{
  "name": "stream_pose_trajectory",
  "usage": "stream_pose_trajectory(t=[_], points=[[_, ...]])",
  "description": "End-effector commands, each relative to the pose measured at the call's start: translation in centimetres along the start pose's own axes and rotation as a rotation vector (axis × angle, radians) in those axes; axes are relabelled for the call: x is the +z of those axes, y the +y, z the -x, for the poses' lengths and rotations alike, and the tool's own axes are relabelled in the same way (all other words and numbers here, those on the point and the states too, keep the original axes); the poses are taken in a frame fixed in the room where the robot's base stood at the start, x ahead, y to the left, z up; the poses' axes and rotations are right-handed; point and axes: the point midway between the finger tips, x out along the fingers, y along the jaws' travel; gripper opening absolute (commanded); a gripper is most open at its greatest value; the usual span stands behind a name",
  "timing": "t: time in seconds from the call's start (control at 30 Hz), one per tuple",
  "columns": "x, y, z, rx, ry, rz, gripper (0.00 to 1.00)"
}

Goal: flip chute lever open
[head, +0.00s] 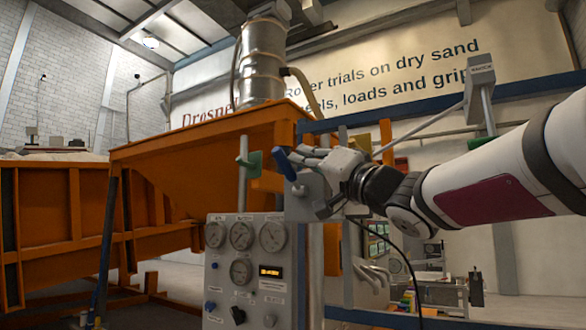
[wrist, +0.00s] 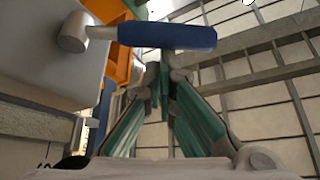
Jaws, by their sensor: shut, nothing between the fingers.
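A lever with a blue handle (head: 284,164) stands at the upper left of a grey box (head: 305,200), beside the orange hopper. In the wrist view the blue handle (wrist: 167,36) lies across the top, on a metal stem from a round pivot (wrist: 73,32). My gripper (head: 304,153) is just right of the handle. In the wrist view my gripper (wrist: 164,76) has its teal-padded fingers drawn together, with tips just below the handle in the picture. It holds nothing; I cannot tell whether the tips touch the handle. A green-handled part (head: 250,162) is farther left.
The orange hopper (head: 190,160) and sandbed (head: 60,225) fill the left. A gauge panel (head: 243,265) stands below the lever. A steel drum (head: 263,60) is above. A blue beam (head: 400,110) runs behind my arm, and a grey post (head: 487,105) stands right of the gripper.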

Motion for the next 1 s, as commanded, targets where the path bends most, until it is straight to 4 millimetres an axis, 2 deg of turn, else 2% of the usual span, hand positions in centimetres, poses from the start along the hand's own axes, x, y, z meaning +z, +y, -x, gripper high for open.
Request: stream_pose_trajectory(t=[0.27, 1.0], points=[[1.3, 0.2, 0.6, -0.085, 0.000, 0.142, 0.00], [5.4, 0.9, 2.9, -0.421, -0.004, 0.714, 0.00]])
